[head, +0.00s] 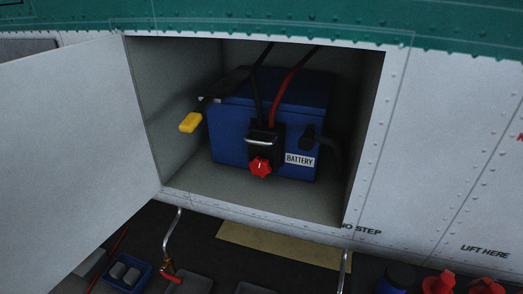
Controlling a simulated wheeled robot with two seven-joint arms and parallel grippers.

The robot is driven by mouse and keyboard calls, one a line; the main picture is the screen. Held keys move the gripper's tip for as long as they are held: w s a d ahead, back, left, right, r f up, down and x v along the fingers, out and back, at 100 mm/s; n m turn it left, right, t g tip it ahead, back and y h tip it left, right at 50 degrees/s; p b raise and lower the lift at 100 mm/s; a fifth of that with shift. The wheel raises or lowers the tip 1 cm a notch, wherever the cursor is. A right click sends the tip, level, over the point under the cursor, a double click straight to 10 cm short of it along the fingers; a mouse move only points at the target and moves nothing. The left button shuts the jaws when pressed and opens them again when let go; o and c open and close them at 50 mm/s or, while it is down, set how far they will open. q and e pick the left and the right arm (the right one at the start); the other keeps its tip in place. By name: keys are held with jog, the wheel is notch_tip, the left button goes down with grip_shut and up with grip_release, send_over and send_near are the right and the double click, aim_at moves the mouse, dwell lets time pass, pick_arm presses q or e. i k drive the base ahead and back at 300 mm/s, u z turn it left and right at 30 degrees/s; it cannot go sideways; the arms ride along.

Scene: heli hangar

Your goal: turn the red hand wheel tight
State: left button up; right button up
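The red hand wheel (260,167) is a small knobbed wheel on the front of a black connector (264,141) with a pale metal bar. The connector sits against the front of a blue battery (232,134) labelled BATTERY, inside an open bay. A black cable and a red cable (286,92) run up from the connector. How tightly the wheel is turned cannot be seen. Neither my left nor my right gripper shows in the head view, and nothing touches the wheel.
The bay door (75,150) stands open at the left. A yellow-ended handle (190,122) is at the battery's left, and a black part (308,137) on its right front. Below are a blue tray (128,272), a bent metal rod (170,235) and red items (440,283). Space before the wheel is clear.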

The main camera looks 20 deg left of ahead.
aim_at(260, 167)
jog(key=k, duration=0.5)
jog(key=z, duration=2.2)
jog(key=k, duration=1.3)
jog(key=u, duration=2.8)
jog(key=i, duration=0.5)
jog(key=z, duration=0.05)
